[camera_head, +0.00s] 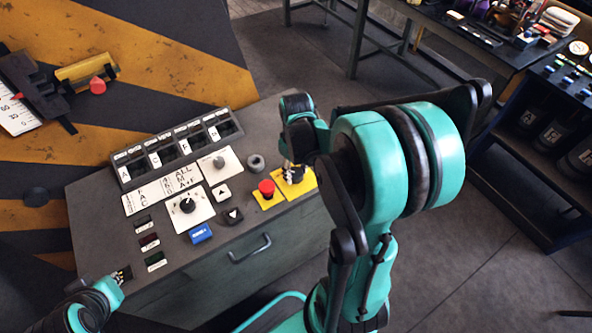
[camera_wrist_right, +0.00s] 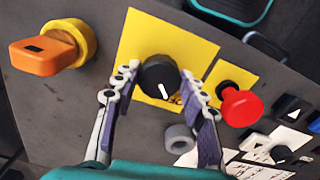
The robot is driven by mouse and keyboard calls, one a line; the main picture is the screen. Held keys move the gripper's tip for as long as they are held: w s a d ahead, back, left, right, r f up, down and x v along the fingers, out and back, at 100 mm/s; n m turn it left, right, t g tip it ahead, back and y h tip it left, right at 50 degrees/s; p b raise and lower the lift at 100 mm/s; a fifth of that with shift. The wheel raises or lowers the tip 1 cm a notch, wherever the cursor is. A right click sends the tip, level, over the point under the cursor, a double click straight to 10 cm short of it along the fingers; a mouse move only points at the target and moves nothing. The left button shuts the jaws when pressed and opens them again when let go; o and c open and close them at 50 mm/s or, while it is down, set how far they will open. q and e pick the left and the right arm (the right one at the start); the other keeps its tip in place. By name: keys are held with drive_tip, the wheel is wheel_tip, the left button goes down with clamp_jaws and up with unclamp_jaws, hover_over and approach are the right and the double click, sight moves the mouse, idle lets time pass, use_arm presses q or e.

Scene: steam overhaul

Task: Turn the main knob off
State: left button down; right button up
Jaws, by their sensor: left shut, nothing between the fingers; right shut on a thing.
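The main knob (camera_wrist_right: 158,77) is a black round knob with a white pointer mark, on a yellow plate (camera_wrist_right: 200,45). In the right wrist view the mark points toward the bottom of the picture, slightly right. My right gripper (camera_wrist_right: 165,85) has its fingers on both sides of the knob and is shut on it. In the head view this gripper (camera_head: 292,168) is over the yellow plate (camera_head: 306,184) at the console's right end and partly hides the knob. My left gripper (camera_head: 122,275) is shut and empty, at the console's lower left, away from the knob.
A red push button (camera_wrist_right: 241,106) and a grey ring (camera_wrist_right: 180,138) sit close to my right fingers. An orange handle (camera_wrist_right: 45,55) on a yellow base is on the other side. The console (camera_head: 95,200) also carries a white-plate dial (camera_head: 187,206) and a blue switch (camera_head: 200,233).

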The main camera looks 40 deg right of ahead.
sight(296, 173)
drive_tip(key=shift+n, duration=0.3)
drive_tip(key=o, duration=1.2)
drive_tip(key=shift+c, duration=0.2)
drive_tip(key=shift+r, duration=0.15)
wheel_tip(296, 173, up, 12)
drive_tip(key=s+a+f+t, duration=0.1)
drive_tip(key=s+a+t, duration=0.1)
drive_tip(key=a, duration=0.6)
drive_tip(key=s+a+f+m+t, duration=0.1)
drive_tip(key=a+t, duration=0.4)
drive_tip(key=a, duration=0.2)
drive_tip(key=shift+s+a+b, duration=0.35)
drive_tip(key=shift+s, duration=0.05)
